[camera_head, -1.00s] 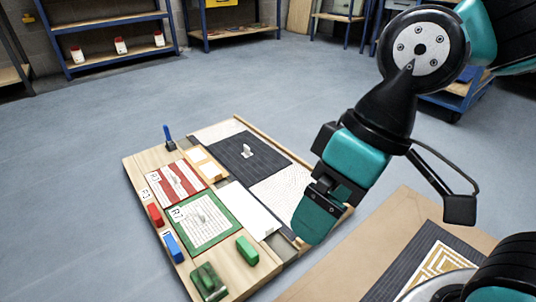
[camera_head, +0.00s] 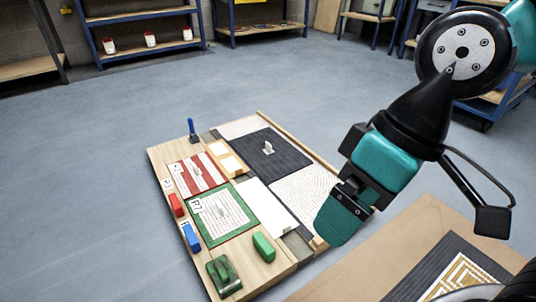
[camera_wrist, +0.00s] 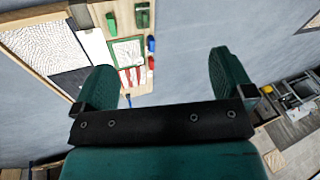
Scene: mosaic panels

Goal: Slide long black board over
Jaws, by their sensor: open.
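The long black board (camera_head: 274,165) lies flat in the far right part of the wooden mosaic panel (camera_head: 160,160). It is dark with fine lines and has a small white handle (camera_head: 268,148) standing on it. In the wrist view the black board (camera_wrist: 70,82) shows at the left, partly hidden by a finger and cut by the white mosaic. My gripper (camera_head: 345,212) hangs above and to the right of the panel, over its near right corner, apart from the board. In the wrist view my gripper (camera_wrist: 165,85) has its teal fingers wide apart with nothing between them.
Beside the board lie a white mosaic piece (camera_head: 308,194), a plain white plate (camera_head: 268,207), a red striped tile (camera_head: 196,174) and a green-framed tile (camera_head: 222,214). Red, blue and green blocks line the left and near edges. Another board (camera_head: 425,240) lies at the lower right.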

